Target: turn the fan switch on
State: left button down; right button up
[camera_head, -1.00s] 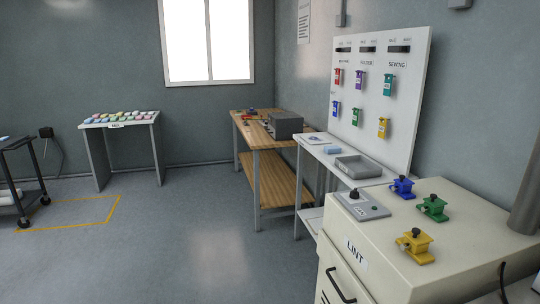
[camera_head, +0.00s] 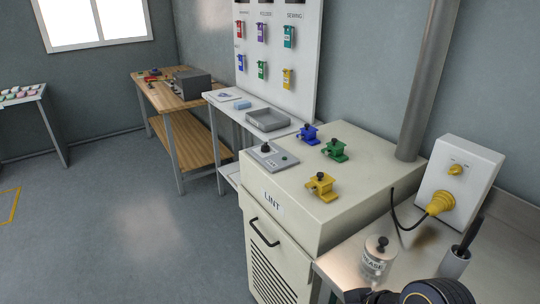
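I cannot read a fan label on any control. A white wall box (camera_head: 477,165) at the right carries a small yellow switch (camera_head: 456,170) with a tiny unreadable label, and a yellow plug (camera_head: 441,203) with a black cable below it. A grey control plate (camera_head: 273,160) with a black knob (camera_head: 265,148) and a small button sits on the cream LINT cabinet (camera_head: 370,170). The on or off position of these controls is too small to tell. Neither of my grippers shows clearly in the head view.
Blue (camera_head: 308,133), green (camera_head: 335,150) and yellow (camera_head: 321,185) clamp-like devices stand on the cabinet. A labelled jar (camera_head: 377,257) and a grey cup (camera_head: 454,262) stand on the metal bench. A dark rounded part (camera_head: 437,291) covers the bottom right. Open floor lies at the left.

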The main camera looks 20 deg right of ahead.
aim_at(266, 147)
jog(key=i+z, duration=0.1)
jog(key=i, duration=0.45)
jog(key=i+j, duration=0.15)
jog(key=i, duration=0.45)
jog(key=i+j+z, duration=0.15)
jog(key=i, duration=0.4)
